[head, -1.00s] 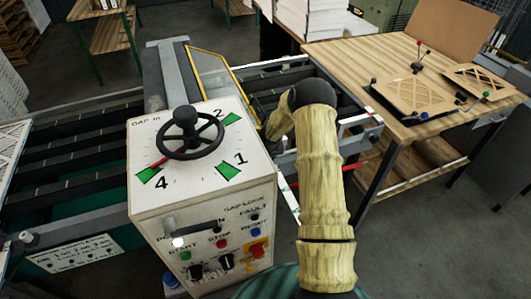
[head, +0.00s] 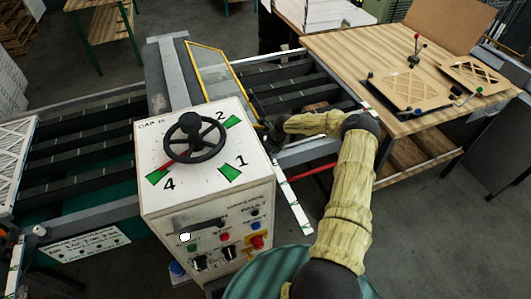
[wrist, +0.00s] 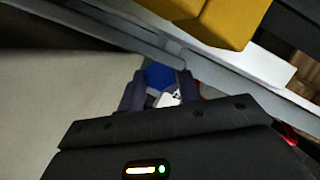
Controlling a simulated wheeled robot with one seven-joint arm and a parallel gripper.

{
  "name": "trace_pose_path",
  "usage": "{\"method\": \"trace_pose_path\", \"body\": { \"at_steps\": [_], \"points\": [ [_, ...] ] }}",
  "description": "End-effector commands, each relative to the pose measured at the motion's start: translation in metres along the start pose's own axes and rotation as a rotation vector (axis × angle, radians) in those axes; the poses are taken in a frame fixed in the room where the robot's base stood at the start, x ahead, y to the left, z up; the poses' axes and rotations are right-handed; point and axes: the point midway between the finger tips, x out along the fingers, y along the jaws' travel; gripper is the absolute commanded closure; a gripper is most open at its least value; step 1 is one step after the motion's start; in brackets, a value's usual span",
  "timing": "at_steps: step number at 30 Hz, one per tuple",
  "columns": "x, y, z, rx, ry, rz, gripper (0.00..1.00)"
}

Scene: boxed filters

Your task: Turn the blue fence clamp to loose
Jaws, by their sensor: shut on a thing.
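The blue fence clamp (wrist: 160,77) shows in the wrist view as a blue knob between the two dark fingers of my gripper (wrist: 162,92). The fingers are shut on it, one on each side. A small white tag with dark marks (wrist: 168,99) sits just below the knob. The clamp's pointer and loose mark cannot be made out. In the head view my gripper (head: 272,130) is a dark shape at the right edge of the white control box (head: 205,185), beside the conveyor; the clamp is hidden there.
The control box carries a black handwheel (head: 194,138) and several buttons. Yellow parts (wrist: 215,20) and a grey rail (wrist: 120,32) lie close beyond the fingers. A wooden table (head: 340,50) with brown frames stands at the right, and a red bar (head: 312,171) runs below my forearm.

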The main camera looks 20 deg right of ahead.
Motion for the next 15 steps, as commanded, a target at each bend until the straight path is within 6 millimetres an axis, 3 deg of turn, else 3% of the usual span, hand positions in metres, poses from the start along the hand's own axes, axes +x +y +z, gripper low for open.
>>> {"method": "trace_pose_path", "body": {
  "at_steps": [15],
  "points": [
    [0.0030, -0.0030, -0.0002, -0.333, -0.001, 0.136, 0.89]
  ]
}}
